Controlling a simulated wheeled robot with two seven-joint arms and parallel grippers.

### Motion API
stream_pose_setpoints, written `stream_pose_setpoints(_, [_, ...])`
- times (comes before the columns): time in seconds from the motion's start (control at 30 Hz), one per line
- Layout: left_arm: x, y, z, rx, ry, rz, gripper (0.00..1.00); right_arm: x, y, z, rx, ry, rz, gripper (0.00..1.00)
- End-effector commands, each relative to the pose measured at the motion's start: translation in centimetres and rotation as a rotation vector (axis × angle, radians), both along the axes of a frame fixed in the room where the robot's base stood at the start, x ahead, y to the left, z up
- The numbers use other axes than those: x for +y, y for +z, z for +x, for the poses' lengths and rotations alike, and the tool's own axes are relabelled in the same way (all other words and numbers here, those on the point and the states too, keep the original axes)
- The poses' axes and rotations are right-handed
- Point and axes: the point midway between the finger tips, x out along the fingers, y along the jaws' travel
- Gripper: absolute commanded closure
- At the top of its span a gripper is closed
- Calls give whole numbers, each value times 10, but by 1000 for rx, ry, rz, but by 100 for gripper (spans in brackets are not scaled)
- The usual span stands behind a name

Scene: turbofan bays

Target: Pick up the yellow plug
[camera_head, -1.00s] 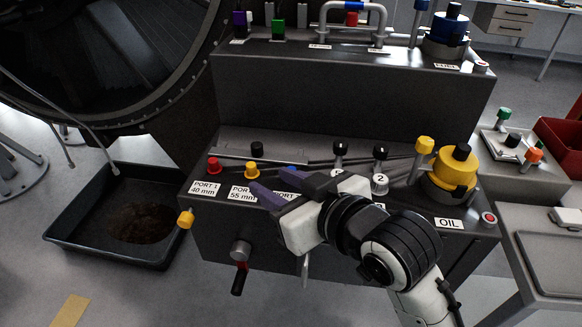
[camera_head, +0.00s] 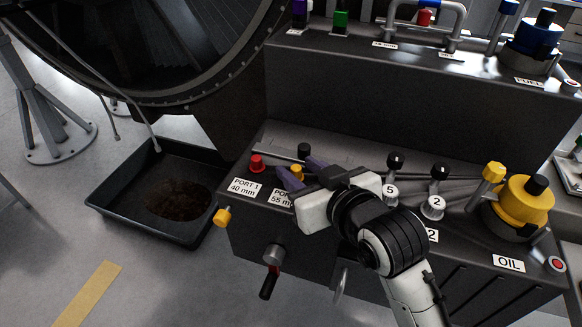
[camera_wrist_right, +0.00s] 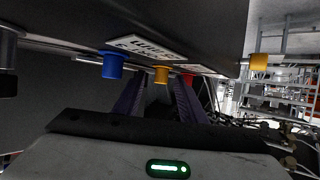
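A small yellow plug (camera_head: 297,172) stands on the console's sloped top by the PORT 55 mm label. It also shows in the right wrist view (camera_wrist_right: 161,74), between a blue and a red plug. My right gripper (camera_head: 298,167) is open, with its two purple fingers apart and the yellow plug showing between their tips. In the right wrist view the fingers (camera_wrist_right: 160,92) lie on either side of it; I cannot tell whether they touch it. Another yellow plug (camera_head: 222,216) sticks out from the console's left front corner. My left gripper is not in view.
A red plug (camera_head: 257,163) stands just left of the fingers. The blue plug (camera_wrist_right: 113,65) shows in the wrist view. Black-topped levers (camera_head: 395,165) and a yellow OIL cap (camera_head: 525,205) stand to the right. A black tray (camera_head: 120,205) lies on the floor at left.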

Motion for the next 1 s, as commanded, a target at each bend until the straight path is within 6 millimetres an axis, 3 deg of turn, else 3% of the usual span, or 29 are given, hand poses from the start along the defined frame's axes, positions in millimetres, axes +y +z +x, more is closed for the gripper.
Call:
stream_pose_setpoints(0.13, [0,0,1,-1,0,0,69,1,0,0,-2,1,1,62])
stream_pose_setpoints(0.37, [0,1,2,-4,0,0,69,1,1,0,-1,2,2,100])
stream_pose_setpoints(0.77, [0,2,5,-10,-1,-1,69,1,7,1,-4,1,1,100])
stream_pose_setpoints(1.0, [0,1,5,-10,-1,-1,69,1,51,1,-9,3,4,100])
